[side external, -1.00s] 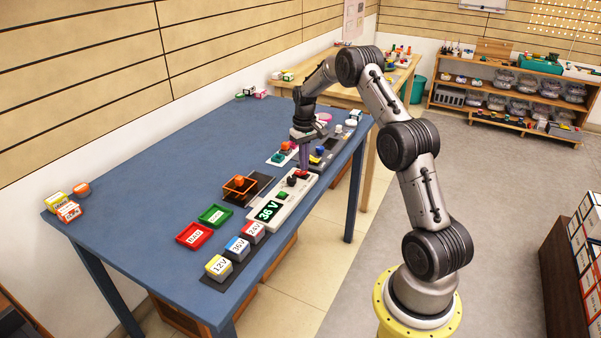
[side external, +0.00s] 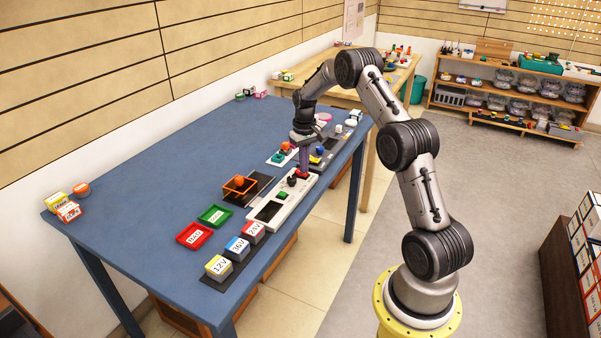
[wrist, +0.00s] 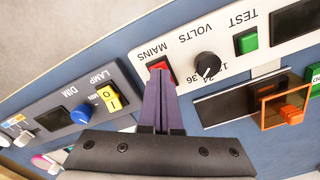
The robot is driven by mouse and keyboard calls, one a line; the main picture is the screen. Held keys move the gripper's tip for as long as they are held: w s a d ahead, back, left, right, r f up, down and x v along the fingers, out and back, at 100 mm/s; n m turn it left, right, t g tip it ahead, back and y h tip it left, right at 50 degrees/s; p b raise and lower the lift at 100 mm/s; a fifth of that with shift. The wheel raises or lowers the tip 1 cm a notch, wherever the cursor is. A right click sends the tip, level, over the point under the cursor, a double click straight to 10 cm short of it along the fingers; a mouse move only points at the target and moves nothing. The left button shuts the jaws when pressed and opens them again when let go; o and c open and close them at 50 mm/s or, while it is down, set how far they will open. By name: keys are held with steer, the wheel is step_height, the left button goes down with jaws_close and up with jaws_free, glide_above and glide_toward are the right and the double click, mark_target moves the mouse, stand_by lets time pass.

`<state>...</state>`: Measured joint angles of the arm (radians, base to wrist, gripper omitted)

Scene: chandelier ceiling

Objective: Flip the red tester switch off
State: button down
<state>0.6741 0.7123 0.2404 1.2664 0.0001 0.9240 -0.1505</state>
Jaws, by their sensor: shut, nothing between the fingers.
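The white tester (side external: 293,208) lies on the blue table, and its display (side external: 268,211) is dark. Its red switch (wrist: 160,64), labelled MAINS, shows at the tester's edge in the wrist view, partly hidden by the fingertips. My gripper (wrist: 161,77) is shut and empty, its purple fingers together at the red switch. I cannot tell whether they touch it. In the side view my gripper (side external: 304,173) points down at the tester's far end. The black VOLTS knob (wrist: 207,65) and the green TEST button (wrist: 246,40) are beside the switch.
A grey lamp panel (wrist: 70,98) with a yellow switch and blue knob is next to the tester. An orange frame (side external: 238,187) stands on a black base. Red (side external: 194,235) and green (side external: 214,216) trays and several voltage-labelled blocks are nearer. The table's left side is mostly clear.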

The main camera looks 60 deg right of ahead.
step_height(320, 180, up, 7)
stand_by(0.8)
steer(key=shift+f, duration=0.1)
